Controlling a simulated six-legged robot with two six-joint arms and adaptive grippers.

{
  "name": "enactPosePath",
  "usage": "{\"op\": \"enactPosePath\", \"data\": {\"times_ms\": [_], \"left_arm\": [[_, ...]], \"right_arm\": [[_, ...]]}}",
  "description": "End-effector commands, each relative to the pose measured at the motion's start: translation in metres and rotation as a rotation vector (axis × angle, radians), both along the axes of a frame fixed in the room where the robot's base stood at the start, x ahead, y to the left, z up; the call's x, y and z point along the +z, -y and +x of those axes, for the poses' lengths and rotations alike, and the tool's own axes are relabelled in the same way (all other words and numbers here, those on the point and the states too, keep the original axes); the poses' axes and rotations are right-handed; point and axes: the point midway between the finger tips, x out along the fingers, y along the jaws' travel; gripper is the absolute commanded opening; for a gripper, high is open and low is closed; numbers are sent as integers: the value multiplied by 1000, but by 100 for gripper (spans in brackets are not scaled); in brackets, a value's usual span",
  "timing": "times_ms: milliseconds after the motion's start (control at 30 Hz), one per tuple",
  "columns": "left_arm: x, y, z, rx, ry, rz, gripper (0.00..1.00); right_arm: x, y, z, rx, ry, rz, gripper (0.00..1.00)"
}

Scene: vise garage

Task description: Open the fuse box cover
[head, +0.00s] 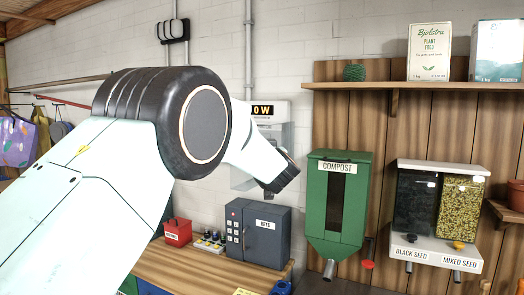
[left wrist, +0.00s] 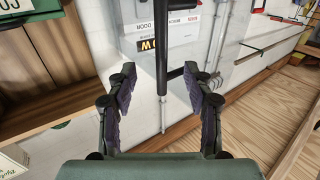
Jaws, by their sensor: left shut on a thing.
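A pale wall box (head: 282,107) with a lit yellow-on-black display is partly hidden behind my left arm in the head view. It shows upside down in the left wrist view (left wrist: 187,31), with printed labels on it. I cannot tell where its cover ends. My left gripper (head: 277,190) is in front of the wall below the display. My right gripper is in neither view.
A grey key box (head: 266,243) and a red box (head: 178,232) stand on the wooden bench (head: 205,274) below. A green compost dispenser (head: 320,225) and seed dispensers (head: 461,207) hang to the right. A shelf (head: 380,86) is above them.

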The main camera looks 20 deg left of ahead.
Motion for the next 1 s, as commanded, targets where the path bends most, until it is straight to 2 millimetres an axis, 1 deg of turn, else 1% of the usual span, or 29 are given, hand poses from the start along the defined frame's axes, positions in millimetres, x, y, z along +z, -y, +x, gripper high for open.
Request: {"op": "enactPosePath", "data": {"times_ms": [33, 233, 333, 467, 700, 800, 1000], "left_arm": [[6, 3, 2, -9, 7, 7, 32], [6, 3, 0, -9, 7, 7, 32], [7, 6, -5, -9, 7, 7, 32], [7, 12, -19, -8, 8, 7, 32], [7, 24, -52, -4, 8, 4, 32], [7, 30, -63, -4, 8, 3, 32], [6, 34, -76, -2, 8, 1, 32]], "right_arm": [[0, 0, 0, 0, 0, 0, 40], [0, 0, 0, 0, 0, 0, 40], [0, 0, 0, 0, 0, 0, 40], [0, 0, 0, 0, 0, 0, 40], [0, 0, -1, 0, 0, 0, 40], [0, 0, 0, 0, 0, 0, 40], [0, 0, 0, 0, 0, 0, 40]]}}
